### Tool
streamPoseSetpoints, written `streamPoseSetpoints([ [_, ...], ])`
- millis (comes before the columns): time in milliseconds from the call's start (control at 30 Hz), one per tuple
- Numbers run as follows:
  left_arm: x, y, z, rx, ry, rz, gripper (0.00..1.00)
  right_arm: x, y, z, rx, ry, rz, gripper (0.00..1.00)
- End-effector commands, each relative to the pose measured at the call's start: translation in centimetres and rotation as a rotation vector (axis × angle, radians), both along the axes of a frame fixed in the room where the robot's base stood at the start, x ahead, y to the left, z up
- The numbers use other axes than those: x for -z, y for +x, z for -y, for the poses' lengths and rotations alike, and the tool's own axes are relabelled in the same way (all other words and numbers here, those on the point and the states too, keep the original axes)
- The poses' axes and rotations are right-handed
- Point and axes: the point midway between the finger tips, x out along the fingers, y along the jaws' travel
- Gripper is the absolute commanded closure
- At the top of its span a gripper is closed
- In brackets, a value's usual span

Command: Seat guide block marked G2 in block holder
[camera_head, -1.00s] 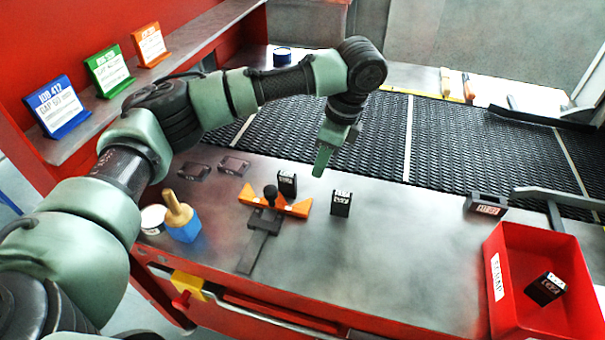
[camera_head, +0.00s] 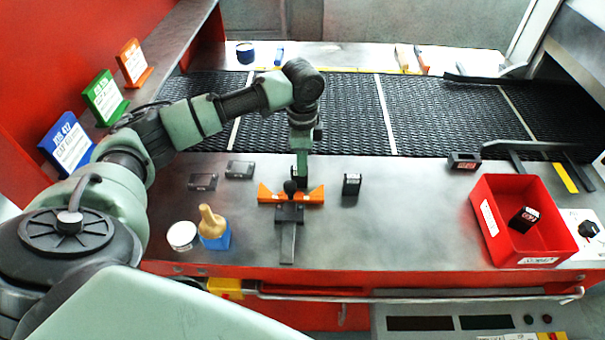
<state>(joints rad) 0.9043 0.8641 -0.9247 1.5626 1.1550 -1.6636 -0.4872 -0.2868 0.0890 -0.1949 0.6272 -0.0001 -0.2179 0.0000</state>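My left gripper (camera_head: 301,168) points down just behind an orange fixture (camera_head: 267,194) with a black knob and slide, likely the block holder. Its fingers show edge-on, so I cannot tell whether they are open or shut. The dark block that stood behind the fixture is mostly hidden by the fingers and knob. A third black block (camera_head: 523,219) lies tilted in the red bin (camera_head: 485,246). The block marks are too small to read, so I cannot tell which is G2. My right gripper is out of view.
A dark labelled piece (camera_head: 464,161) sits by the belt edge at right. The mesh belt (camera_head: 350,108) runs behind. The bench right of centre is clear.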

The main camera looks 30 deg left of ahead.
Motion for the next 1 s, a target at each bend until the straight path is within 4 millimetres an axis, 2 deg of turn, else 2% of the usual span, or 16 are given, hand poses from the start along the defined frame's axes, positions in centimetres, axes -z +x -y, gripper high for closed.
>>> streamPoseSetpoints([
  [100,1.5,-0.5,-0.2,-0.002,0.003,-0.007,0.74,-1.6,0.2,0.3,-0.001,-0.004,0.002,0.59],
  [300,3.9,-0.4,-0.2,0.001,0.002,-0.003,0.74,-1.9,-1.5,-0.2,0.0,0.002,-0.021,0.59],
  [400,4.2,-0.4,-0.2,0.001,0.002,-0.001,0.74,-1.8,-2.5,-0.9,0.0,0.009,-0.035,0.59],
  [533,4.2,-0.4,-0.2,0.001,0.002,-0.001,0.74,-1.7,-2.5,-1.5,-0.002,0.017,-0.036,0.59],
  [567,4.2,-0.4,-0.2,0.001,0.002,-0.001,0.76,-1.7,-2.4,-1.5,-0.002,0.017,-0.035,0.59],
  [633,4.2,-0.4,-0.2,0.001,0.002,-0.001,0.96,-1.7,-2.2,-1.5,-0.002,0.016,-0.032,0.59],
  [667,4.2,-0.4,-0.2,0.001,0.002,-0.001,1.0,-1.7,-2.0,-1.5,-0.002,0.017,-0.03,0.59],
  [1000,4.1,-0.3,-0.2,0.001,0.001,0.0,1.0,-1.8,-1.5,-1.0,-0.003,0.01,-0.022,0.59],
])
